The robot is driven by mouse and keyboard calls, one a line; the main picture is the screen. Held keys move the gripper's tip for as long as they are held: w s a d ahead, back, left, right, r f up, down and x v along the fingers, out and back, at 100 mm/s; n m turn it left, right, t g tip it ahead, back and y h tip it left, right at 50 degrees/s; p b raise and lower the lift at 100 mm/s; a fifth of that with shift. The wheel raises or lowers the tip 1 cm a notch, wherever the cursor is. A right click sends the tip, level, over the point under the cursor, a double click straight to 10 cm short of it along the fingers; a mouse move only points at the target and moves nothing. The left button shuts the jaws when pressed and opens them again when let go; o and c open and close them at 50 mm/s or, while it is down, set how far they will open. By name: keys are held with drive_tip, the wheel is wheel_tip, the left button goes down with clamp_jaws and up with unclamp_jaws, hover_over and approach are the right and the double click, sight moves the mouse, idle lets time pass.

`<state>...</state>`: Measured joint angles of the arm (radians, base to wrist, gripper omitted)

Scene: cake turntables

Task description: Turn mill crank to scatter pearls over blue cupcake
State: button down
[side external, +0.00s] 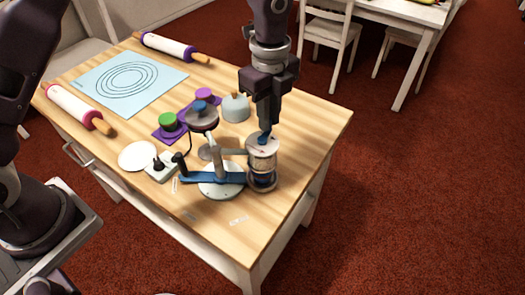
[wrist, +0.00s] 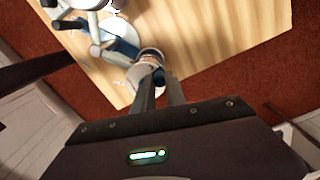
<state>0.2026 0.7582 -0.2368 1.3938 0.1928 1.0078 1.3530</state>
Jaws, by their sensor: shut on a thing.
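The mill (side external: 262,178) is a clear cylinder with a pale top, at the near right of the table; it also shows in the wrist view (wrist: 148,58). My gripper (side external: 265,137) points down at the mill's top and is shut on a small blue part there, which looks like the crank's knob. In the wrist view my fingers (wrist: 160,82) reach the mill's top and hide most of the crank. A blue cupcake-like piece (side external: 200,106) is on a grey round plate (side external: 203,121) left of the mill. I cannot tell whether any pearls have fallen.
A white round base with a blue bar (side external: 212,178) stands left of the mill. A grey lidded pot (side external: 236,107), white disc (side external: 138,156), switch box (side external: 162,167) and rolling pins (side external: 170,47) are around. The table's right side is clear.

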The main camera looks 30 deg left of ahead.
drive_tip(key=shift+s+d, duration=0.15)
drive_tip(key=shift+d, duration=0.3)
drive_tip(key=shift+s+d+f, duration=0.1)
drive_tip(key=shift+s+d, duration=0.1)
drive_tip(key=shift+d, duration=0.45)
drive_tip(key=shift+a, duration=0.1)
